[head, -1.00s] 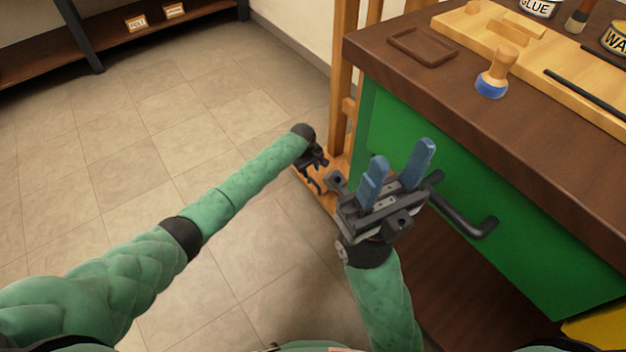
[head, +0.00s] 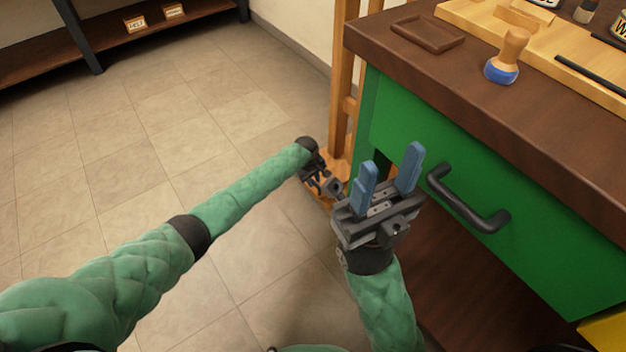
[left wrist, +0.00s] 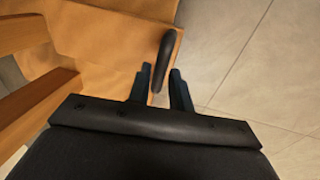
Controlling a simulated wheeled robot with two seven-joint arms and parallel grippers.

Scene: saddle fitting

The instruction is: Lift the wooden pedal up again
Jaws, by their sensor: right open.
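The wooden pedal (left wrist: 125,42) is a flat light-brown board near the floor, with a black handle bar (left wrist: 167,50) at its edge. In the head view only part of the pedal (head: 337,168) shows, beside the wooden posts. My left gripper (left wrist: 162,70) reaches down to it. Its two dark blue fingers stand apart, one on each side of the black bar, with a small gap visible. In the head view the left gripper (head: 318,182) is small and partly hidden. My right gripper (head: 390,160) is open and empty, its blue fingers pointing up in front of the green cabinet.
The green cabinet (head: 520,230) with a black drawer handle (head: 468,200) and a brown worktop (head: 550,115) fills the right. On top are a brown tray (head: 428,36) and a blue-based wooden stamp (head: 508,55). Tiled floor (head: 150,120) is clear at left.

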